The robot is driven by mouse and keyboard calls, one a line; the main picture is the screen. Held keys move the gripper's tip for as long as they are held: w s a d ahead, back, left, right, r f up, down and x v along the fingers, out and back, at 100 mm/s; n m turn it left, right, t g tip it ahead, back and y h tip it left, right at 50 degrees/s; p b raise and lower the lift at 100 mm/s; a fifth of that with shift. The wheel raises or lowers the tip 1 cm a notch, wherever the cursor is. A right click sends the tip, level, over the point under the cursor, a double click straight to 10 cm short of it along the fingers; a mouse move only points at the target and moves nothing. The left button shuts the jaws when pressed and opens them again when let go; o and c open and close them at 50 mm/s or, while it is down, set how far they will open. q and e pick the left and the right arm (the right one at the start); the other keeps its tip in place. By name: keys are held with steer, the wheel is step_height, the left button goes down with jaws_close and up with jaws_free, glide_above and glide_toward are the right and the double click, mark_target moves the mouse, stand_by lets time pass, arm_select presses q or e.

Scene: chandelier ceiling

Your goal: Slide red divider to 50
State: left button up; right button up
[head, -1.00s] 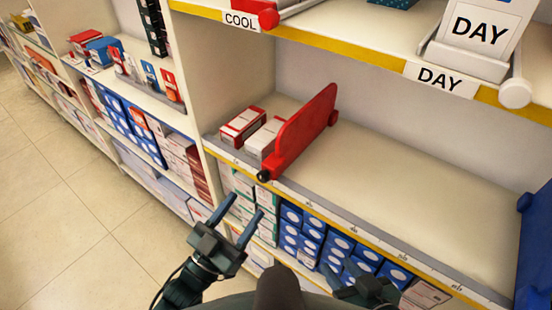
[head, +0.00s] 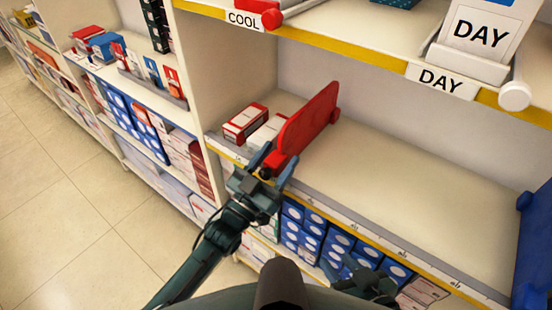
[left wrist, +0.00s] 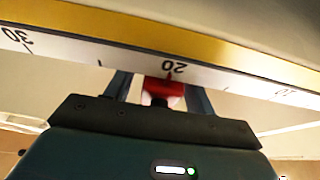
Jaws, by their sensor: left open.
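The red divider (head: 308,125) stands upright on the middle shelf, toward its left end. My left gripper (head: 275,163) is open at the divider's front end, with a finger on either side of its knob. In the left wrist view the divider's red front end (left wrist: 163,92) shows between the open fingers (left wrist: 160,90), near the 20 mark. I cannot tell whether the fingers touch it. The scale strip (left wrist: 175,67) reads upside down there, with 30 to the left. My right gripper (head: 366,280) is low in front of the shelves, its fingers unclear.
Red and white boxes (head: 245,123) stand left of the divider. The shelf (head: 400,195) is bare to its right, as far as a blue divider (head: 534,250) at the right edge. A shelf labelled DAY (head: 440,80) hangs above.

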arm_select(q)
jaws_close()
stand_by(0.5)
steer(key=shift+s, duration=0.1)
